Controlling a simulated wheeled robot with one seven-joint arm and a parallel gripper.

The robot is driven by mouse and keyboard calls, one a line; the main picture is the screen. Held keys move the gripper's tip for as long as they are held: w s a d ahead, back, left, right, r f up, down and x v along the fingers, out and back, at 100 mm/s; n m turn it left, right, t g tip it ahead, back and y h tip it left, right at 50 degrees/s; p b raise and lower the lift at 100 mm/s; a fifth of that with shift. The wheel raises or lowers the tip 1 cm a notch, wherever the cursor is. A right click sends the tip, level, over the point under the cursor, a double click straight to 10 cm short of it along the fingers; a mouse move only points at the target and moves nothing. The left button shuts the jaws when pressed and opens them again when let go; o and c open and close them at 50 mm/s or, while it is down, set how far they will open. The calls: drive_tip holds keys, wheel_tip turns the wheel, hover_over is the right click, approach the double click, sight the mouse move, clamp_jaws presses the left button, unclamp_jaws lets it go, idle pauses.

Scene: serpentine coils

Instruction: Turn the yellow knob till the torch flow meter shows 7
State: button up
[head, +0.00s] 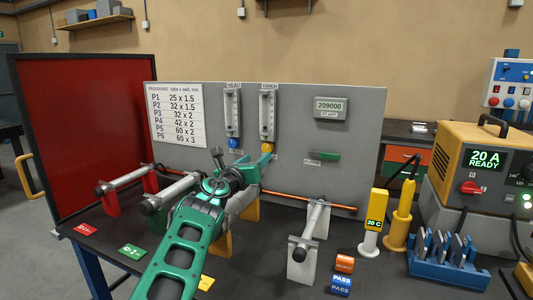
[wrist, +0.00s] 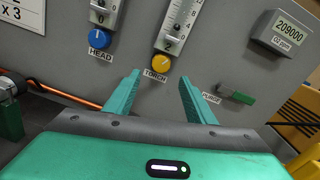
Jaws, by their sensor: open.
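The yellow knob (wrist: 161,64) sits at the foot of the torch flow meter (wrist: 176,25) on the grey panel, above the TORCH label. Contact is not visible.
The head flow meter (head: 232,112) with its blue knob (wrist: 99,39) is just left. A display (head: 331,108) reading 209000 and a green PURGE lever (head: 324,155) are to the right. A copper-coloured tube (head: 310,202) runs low in front of the panel.

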sight(266, 150)
drive_tip(key=x, duration=0.8)
drive_tip(key=shift+w+d, duration=0.2)
drive_tip(key=shift+w, duration=0.15)
drive_tip(key=c, duration=1)
